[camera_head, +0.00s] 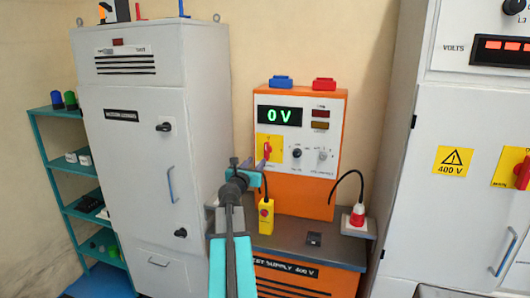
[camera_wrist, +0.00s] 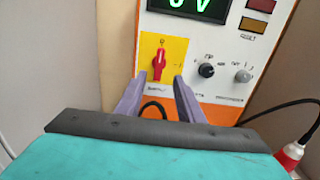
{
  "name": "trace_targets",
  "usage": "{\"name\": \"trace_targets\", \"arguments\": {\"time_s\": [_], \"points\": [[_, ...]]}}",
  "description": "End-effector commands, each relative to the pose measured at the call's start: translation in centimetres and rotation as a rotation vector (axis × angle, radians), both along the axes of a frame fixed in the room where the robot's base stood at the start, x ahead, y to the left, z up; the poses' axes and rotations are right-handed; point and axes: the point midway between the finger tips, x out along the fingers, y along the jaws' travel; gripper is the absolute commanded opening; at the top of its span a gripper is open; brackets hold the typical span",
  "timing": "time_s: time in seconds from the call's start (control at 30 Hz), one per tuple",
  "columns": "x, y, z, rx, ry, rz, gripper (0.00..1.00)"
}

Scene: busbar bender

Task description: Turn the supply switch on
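The supply switch (camera_wrist: 159,64) is a red rotary handle on a yellow plate, on the white front panel of the orange test supply unit. In the wrist view its handle points upright. It also shows in the head view (camera_head: 267,149), partly behind my gripper. The green display (camera_head: 279,116) reads 0 V. My gripper (camera_wrist: 158,80) has its two purple fingers apart, with nothing held between them. The fingertips point at the panel, to either side of the switch's lower part in the wrist view. I cannot tell whether they touch the panel.
A black knob (camera_wrist: 206,71) and a grey knob (camera_wrist: 243,76) sit right of the switch. A yellow pendant (camera_head: 266,216) and a red plug (camera_head: 357,216) with black cables are at the bench (camera_head: 335,250). Grey cabinets (camera_head: 140,150) stand on both sides.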

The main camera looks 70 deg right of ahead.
Motion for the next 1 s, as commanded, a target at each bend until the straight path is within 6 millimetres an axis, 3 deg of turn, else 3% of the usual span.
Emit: {"name": "trace_targets", "arguments": {"time_s": [0.37, 1.0], "points": [[0.1, -1.4, 0.0, 0.001, -0.001, -0.001, 0.34], [0.4, -7.2, 0.1, 0.001, -0.003, -0.001, 0.34]]}}
